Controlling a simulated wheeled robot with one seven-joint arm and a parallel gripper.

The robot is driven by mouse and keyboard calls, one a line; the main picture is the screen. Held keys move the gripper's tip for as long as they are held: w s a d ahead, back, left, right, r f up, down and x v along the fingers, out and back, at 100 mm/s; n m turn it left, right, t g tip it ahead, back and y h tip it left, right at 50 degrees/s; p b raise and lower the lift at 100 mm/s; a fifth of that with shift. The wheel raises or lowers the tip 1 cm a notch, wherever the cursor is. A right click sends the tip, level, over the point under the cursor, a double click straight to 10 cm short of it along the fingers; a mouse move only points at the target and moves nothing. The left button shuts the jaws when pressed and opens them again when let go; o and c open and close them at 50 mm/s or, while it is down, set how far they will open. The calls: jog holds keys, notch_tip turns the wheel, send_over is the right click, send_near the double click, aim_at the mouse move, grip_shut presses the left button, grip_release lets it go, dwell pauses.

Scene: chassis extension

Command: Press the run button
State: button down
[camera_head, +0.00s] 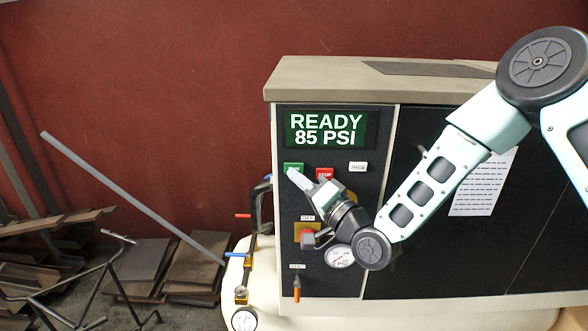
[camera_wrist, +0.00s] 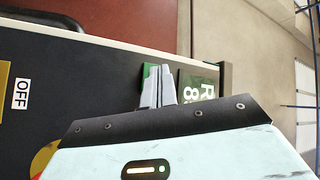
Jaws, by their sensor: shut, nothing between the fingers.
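The run button (camera_head: 293,168) is a green button at the upper left of the dark control panel, just under the display. My gripper (camera_head: 293,173) is shut and empty, with its fingertips over the lower part of the green button. In the wrist view the shut fingers (camera_wrist: 160,72) point at the green button (camera_wrist: 149,72), which shows beside and behind them. I cannot tell whether the tips touch it or whether it is pushed in. The display (camera_head: 325,129) reads "READY 85 PSI".
A red stop button (camera_head: 325,173) and a white page button (camera_head: 358,168) sit to the right. Pipes with a blue handle (camera_head: 238,255) stand left of the cabinet.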

jog(key=shift+w, duration=0.1)
jog(key=shift+w, duration=0.35)
jog(key=shift+w+b, duration=0.4)
jog(key=shift+b, duration=0.05)
dwell(0.8)
jog(key=shift+s, duration=0.85)
jog(key=shift+s+b, duration=0.7)
jog(key=shift+s, duration=1.8)
jog(key=shift+a, duration=0.1)
